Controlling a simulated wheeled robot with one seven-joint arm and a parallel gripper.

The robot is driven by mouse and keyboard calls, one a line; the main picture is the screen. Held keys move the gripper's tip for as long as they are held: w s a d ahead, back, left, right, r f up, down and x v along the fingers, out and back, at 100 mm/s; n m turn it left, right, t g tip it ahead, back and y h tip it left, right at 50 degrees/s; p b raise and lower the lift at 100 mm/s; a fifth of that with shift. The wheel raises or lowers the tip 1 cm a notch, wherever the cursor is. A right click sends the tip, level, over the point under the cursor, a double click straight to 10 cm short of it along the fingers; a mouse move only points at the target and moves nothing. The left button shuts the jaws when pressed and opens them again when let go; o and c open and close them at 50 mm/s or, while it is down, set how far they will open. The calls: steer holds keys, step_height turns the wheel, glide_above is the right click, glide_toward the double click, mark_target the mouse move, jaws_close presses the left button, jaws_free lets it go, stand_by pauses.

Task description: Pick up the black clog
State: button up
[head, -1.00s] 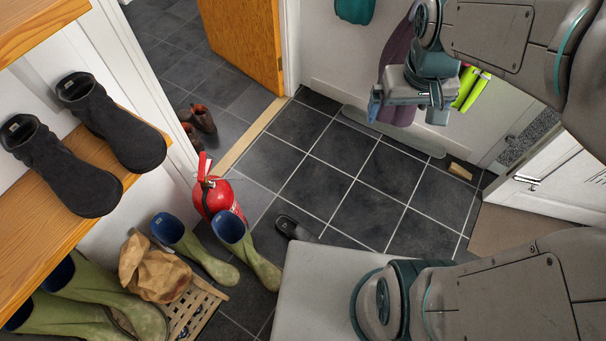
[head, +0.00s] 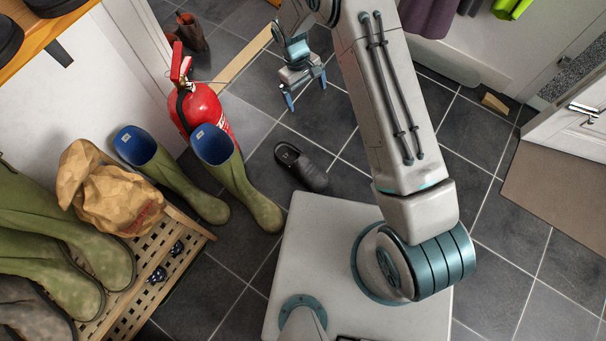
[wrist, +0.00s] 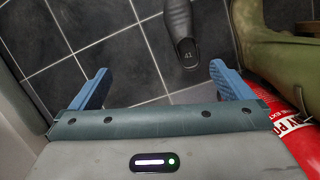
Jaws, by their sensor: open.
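The black clog (head: 302,167) lies on the dark tiled floor, just right of the green wellies in the head view. In the wrist view the clog (wrist: 180,32) is at the top, beyond and between the fingertips, its heel end marked 41 towards me and its toe cut off by the frame. My gripper (head: 308,92) is open and empty, above the floor and up-picture from the clog. Its two blue fingers (wrist: 160,80) are spread wide in the wrist view, with bare floor between them. Nothing touches the clog.
A pair of green wellies with blue lining (head: 232,180) stands left of the clog. A red fire extinguisher (head: 204,112) stands behind them. A slatted wooden rack (head: 185,240) holds a crumpled paper bag (head: 105,195).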

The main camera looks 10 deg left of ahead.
mark_target(299, 160)
steer(key=s+f+n+b, duration=0.1)
steer(key=s+f+b, duration=0.1)
steer(key=f, duration=0.8)
steer(key=s+a+f+h+b, duration=0.1)
steer(key=f+b, duration=0.3)
steer(key=f, duration=0.7)
steer(key=s+f+n+b, duration=0.1)
steer(key=s+f+b, duration=0.2)
steer(key=f, duration=0.8)
steer(key=shift+s+a+f+n+g+h+b, duration=0.1)
steer(key=shift+s+a+n+g+h+b, duration=0.1)
steer(key=shift+s+n+g+h+b, duration=0.15)
steer(key=shift+w+b+x, duration=0.2)
steer(key=shift+b+x, duration=1.45)
steer(key=shift+x, duration=1.15)
steer(key=c, duration=1)
